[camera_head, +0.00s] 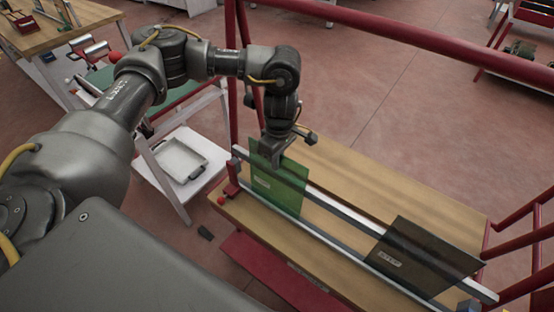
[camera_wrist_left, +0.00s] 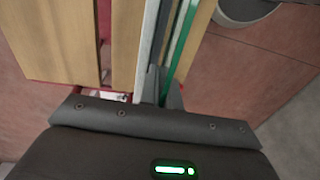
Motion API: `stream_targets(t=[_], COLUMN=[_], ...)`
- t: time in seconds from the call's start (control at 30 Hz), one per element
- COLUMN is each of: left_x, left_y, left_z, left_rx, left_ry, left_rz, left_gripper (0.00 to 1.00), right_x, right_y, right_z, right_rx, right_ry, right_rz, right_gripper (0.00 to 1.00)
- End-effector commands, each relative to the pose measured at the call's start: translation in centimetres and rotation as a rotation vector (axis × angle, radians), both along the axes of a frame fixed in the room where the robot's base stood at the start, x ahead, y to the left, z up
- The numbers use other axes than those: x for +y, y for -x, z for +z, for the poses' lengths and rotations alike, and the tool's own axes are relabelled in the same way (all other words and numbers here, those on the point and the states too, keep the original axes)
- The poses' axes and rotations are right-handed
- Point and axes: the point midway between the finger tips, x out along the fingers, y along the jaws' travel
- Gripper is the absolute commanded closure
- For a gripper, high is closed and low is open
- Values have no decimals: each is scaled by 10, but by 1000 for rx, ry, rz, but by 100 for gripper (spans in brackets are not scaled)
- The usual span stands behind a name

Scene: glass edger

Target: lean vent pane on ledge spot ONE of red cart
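A green see-through pane (camera_head: 278,186) with a small pale label stands on edge at the left end of the red cart (camera_head: 385,30). My left gripper (camera_head: 279,153) is at the pane's top edge, with its fingers on either side of it. In the left wrist view the pane (camera_wrist_left: 182,42) shows edge-on as a thin green strip running between the fingers (camera_wrist_left: 164,88). The pane's lower edge is at the metal rails (camera_head: 325,234); I cannot tell whether it touches them. No spot number is readable. My right gripper is not in view.
A dark labelled pane (camera_head: 420,258) leans at the right end of the same rails. The rails between the two panes are clear. Red posts and bars frame the cart's wooden deck (camera_head: 375,185). A white stand with a tray (camera_head: 180,159) is to the left.

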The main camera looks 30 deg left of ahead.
Motion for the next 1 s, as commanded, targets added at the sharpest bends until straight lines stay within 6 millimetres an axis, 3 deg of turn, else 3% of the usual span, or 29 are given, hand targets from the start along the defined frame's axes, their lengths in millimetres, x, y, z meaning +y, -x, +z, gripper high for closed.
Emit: stream_targets(t=[0.4, 0.43, 0.6, 1.0], left_x=[0, 0, 0, 0], left_y=[0, 0, 0, 0], left_z=[-6, -5, -5, -4], left_rx=[-2, -2, -1, -1], left_ry=[1, 1, 0, 0], left_rz=[0, 0, 0, 0], left_gripper=[100, 92, 70, 70], right_x=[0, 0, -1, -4], right_y=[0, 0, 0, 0], right_z=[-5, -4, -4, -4], right_rx=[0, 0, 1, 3], right_ry=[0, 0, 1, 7], right_rz=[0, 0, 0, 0], right_gripper=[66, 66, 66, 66])
